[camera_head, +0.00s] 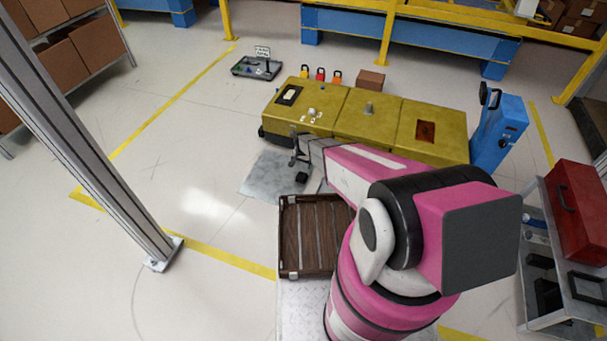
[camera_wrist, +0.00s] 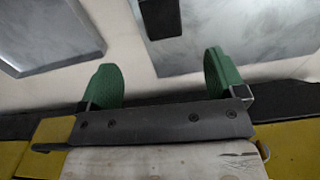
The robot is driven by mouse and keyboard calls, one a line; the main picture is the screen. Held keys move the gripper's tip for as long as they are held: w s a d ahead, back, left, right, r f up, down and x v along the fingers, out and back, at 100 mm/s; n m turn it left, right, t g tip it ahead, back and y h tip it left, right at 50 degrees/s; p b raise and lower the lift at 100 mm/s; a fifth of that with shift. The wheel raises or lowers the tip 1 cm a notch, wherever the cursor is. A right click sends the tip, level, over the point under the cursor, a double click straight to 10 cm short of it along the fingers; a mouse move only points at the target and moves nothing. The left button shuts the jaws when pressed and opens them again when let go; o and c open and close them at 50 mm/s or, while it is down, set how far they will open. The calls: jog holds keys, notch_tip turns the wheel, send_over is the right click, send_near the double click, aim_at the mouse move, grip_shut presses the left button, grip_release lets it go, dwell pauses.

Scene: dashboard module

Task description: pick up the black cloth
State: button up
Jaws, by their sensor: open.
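In the wrist view a black piece (camera_wrist: 160,18) lies ahead of and between my gripper's green fingertips (camera_wrist: 163,80), cut off by the top edge. I cannot tell which is the cloth. My gripper is open and empty, near the front left of the yellow module (camera_head: 360,112).
A brown slatted crate (camera_head: 282,245) stands beside my arm's base. Padlocks (camera_head: 320,74) and a brown box (camera_head: 370,80) stand behind the yellow module. A blue unit (camera_head: 500,130) and a red toolbox (camera_head: 580,215) are at right. The floor at left is open around a metal post (camera_head: 90,150).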

aim_at(302, 176)
notch_tip(302, 176, down, 5)
jog(key=shift+f, duration=0.1)
jog(key=shift+a+f, duration=0.15)
jog(key=shift+f, duration=2.55)
jog(key=c, duration=1)
